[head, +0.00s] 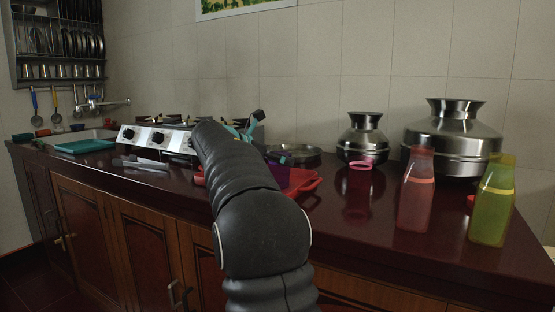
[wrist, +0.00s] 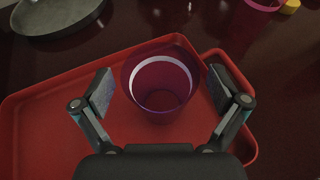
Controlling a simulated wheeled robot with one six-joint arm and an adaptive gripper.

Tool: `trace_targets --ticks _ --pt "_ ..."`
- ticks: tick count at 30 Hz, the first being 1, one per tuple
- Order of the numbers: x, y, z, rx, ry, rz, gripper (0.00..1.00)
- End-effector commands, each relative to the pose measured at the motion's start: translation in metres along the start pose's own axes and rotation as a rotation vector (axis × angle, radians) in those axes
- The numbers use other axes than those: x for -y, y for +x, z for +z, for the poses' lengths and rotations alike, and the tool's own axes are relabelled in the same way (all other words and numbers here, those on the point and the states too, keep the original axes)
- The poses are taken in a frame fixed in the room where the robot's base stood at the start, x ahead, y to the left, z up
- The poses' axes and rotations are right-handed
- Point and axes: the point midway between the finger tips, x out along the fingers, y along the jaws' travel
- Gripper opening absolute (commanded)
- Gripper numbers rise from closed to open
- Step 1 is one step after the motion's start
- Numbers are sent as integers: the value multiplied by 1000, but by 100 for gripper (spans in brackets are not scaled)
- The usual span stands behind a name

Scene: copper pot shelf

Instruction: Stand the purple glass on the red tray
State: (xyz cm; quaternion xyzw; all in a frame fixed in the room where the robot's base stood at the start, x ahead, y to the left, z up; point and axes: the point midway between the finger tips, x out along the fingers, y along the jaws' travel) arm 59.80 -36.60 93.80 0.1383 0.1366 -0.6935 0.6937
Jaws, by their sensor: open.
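The purple glass (wrist: 163,112) stands upright on the red tray (wrist: 40,125) in the wrist view, towards the tray's right side. It is see-through, with a pale band inside. My gripper (wrist: 161,92) is open, one finger on each side of the glass, with visible gaps. In the head view my arm hides most of the tray, but its red right handle (head: 312,187) shows, and the purple glass (head: 298,178) shows in part beside my arm.
A pink-rimmed vessel (head: 360,166), two steel pots (head: 362,140), a pink bottle (head: 416,190) and a green bottle (head: 491,200) stand to the right. A grey pan (wrist: 55,14) lies beyond the tray. A stove (head: 155,137) and teal tray (head: 85,146) are left.

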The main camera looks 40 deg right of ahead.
Motion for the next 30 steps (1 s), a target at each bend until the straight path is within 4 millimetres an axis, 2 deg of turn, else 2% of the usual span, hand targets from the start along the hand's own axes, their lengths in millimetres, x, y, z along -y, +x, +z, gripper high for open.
trace_targets --ticks 8,11,21,27,30 --pt "0 -7 4 0 0 2 97" --pt "-1 -21 4 0 0 4 97" --pt "-1 -88 4 0 0 3 97" --pt "-1 -113 4 0 0 3 97" --pt "0 -119 4 0 1 0 97"
